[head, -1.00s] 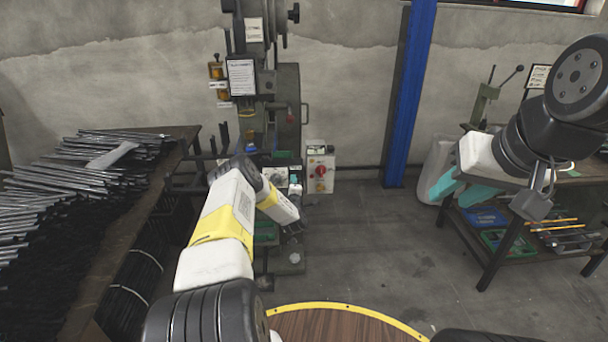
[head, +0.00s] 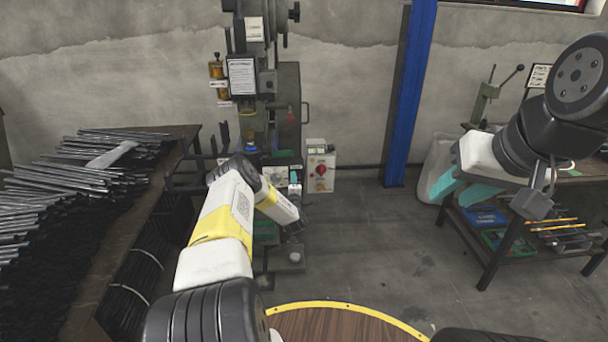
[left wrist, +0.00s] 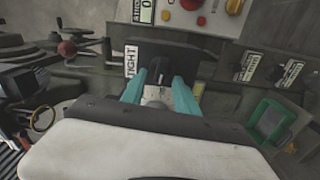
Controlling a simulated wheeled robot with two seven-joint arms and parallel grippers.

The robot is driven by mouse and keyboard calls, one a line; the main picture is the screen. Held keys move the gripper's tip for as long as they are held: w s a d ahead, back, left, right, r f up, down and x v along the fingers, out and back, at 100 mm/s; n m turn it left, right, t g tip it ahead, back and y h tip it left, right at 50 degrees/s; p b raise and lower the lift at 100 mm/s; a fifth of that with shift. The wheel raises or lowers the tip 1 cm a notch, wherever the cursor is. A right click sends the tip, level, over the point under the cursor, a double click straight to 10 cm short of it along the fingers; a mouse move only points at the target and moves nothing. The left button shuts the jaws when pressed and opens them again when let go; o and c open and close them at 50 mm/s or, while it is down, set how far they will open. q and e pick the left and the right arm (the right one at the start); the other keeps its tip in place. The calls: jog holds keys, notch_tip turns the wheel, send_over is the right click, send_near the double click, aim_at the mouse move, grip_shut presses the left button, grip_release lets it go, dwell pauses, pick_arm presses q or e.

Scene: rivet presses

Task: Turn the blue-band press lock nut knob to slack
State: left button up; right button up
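The press (head: 285,110) stands against the wall, with a small blue part (head: 250,150) low on its front. I cannot make out a blue band for sure. In the left wrist view a dark plate (left wrist: 200,58) carries a black knob (left wrist: 159,69), with a white "TIGHT" label (left wrist: 131,62) to its left. My left gripper (left wrist: 160,88) is open, its teal fingers spread on either side of the knob's near side; contact is unclear. In the head view my left forearm partly hides the press base. My right gripper (head: 460,190) is open and empty, far from the press.
A control box with a red knob (head: 321,170) stands right of the press. A rack of metal rods (head: 100,160) is at left. A workbench with a lower shelf (head: 510,255) is at right. A green bin (left wrist: 271,120) is near my left gripper. Middle floor is clear.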

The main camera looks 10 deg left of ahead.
pick_arm(q)
jog(key=v, duration=0.7)
jog(key=shift+s, duration=0.4)
jog(key=shift+d+r, duration=0.1)
